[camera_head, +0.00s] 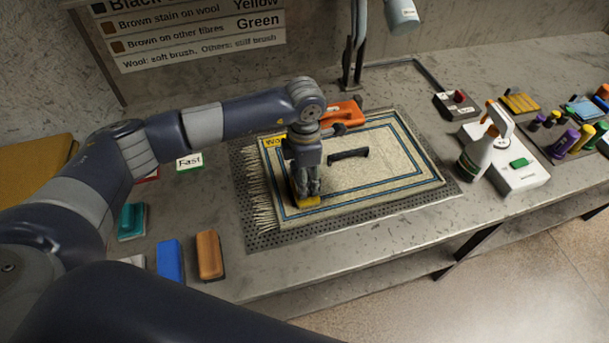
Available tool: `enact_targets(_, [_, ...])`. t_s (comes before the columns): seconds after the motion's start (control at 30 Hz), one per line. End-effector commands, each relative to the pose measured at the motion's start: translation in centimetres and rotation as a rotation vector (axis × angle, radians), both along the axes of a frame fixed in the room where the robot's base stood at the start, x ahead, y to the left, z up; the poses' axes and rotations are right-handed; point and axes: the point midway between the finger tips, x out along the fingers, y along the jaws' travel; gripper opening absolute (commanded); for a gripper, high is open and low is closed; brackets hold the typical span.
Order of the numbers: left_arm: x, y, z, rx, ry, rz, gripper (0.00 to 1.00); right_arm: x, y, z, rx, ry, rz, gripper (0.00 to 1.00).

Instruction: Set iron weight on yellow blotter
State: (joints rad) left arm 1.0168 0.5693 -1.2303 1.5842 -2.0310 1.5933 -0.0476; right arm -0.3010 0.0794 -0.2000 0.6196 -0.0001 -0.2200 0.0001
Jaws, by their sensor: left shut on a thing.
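My left gripper (309,192) points straight down over the left front part of the rug. It is shut on a small dark grey thing that looks like the iron weight, mostly hidden by the fingers. The yellow blotter (309,202) lies flat on the rug right under the fingertips, and its edges show to the left and in front of them. Whether the weight touches the blotter is hard to tell. My right gripper is out of view.
The cream rug (400,182) with blue borders lies on a perforated mat. A black bar-like shape (348,155) and an orange tool (342,112) are close to the gripper. Brushes (209,254) stand at front left. A spray bottle (482,150) stands at right.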

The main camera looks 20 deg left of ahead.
Motion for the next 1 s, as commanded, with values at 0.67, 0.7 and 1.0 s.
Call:
enact_targets(0.67, [0.12, -0.04, -0.77, -0.001, -0.003, 0.0, 0.0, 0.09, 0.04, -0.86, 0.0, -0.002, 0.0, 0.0])
enact_targets(0.7, [0.12, -0.04, -0.82, -0.001, -0.003, 0.0, 0.0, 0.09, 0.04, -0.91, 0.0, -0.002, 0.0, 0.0])
enact_targets(1.0, [0.06, -0.02, -0.88, -0.001, -0.002, 0.0, 0.73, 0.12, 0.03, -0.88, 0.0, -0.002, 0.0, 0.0])
